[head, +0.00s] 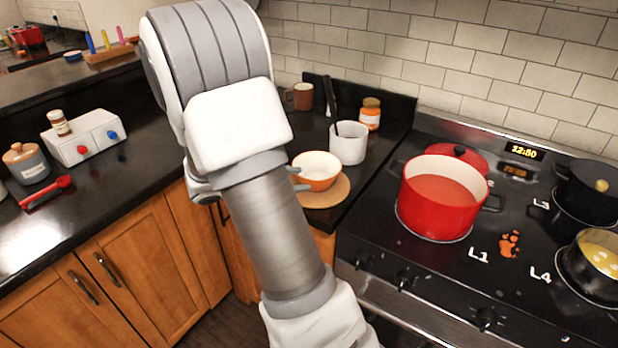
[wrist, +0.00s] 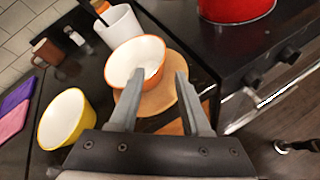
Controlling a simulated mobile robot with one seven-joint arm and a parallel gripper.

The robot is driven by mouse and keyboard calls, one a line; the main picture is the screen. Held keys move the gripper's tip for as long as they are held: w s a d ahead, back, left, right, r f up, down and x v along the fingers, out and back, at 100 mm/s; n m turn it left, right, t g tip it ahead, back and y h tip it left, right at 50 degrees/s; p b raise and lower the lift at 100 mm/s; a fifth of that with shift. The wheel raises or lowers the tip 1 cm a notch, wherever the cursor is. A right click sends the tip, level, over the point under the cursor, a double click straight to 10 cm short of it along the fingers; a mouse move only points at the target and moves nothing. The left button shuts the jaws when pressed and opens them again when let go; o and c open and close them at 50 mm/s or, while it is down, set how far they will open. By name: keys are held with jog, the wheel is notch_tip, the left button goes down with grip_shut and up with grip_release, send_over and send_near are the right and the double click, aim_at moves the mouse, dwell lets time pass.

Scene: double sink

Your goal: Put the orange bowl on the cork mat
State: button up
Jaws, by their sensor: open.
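The orange bowl (head: 318,180), white inside, sits upright on the round cork mat (head: 330,201). In the wrist view the bowl (wrist: 121,78) covers the far left part of the mat (wrist: 160,97), and bare cork shows beside it. My gripper (head: 299,178) is open at the bowl's near side. In the wrist view its fingers (wrist: 160,72) are spread; the left fingertip overlaps the bowl's inside and the right one is outside the rim, over the mat. I cannot tell whether either finger touches the bowl.
A white utensil crock (head: 348,145) stands close behind the bowl. A jar (head: 370,114) and a brown mug (head: 300,96) are farther back. A yellow bowl (wrist: 65,119) is left of my gripper. A red pot (head: 436,205) stands on the stove to the right.

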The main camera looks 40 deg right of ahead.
jog(key=s+a+r+m+t+y, duration=0.3)
jog(key=s+a+r+m+y, duration=0.3)
jog(key=a, duration=0.6)
jog(key=s+a+r+m+t+y, duration=0.2)
jog(key=s+a+r+m+y, duration=0.4)
jog(key=s+a, duration=0.5)
jog(key=shift+s+a+r+t+y, duration=0.25)
jog(key=shift+a+r+t+y, duration=0.2)
jog(key=shift+a, duration=0.6)
jog(key=shift+r+p, duration=0.75)
jog(key=shift+p, duration=0.05)
jog(key=shift+d+m, duration=0.15)
jog(key=shift+m, duration=0.15)
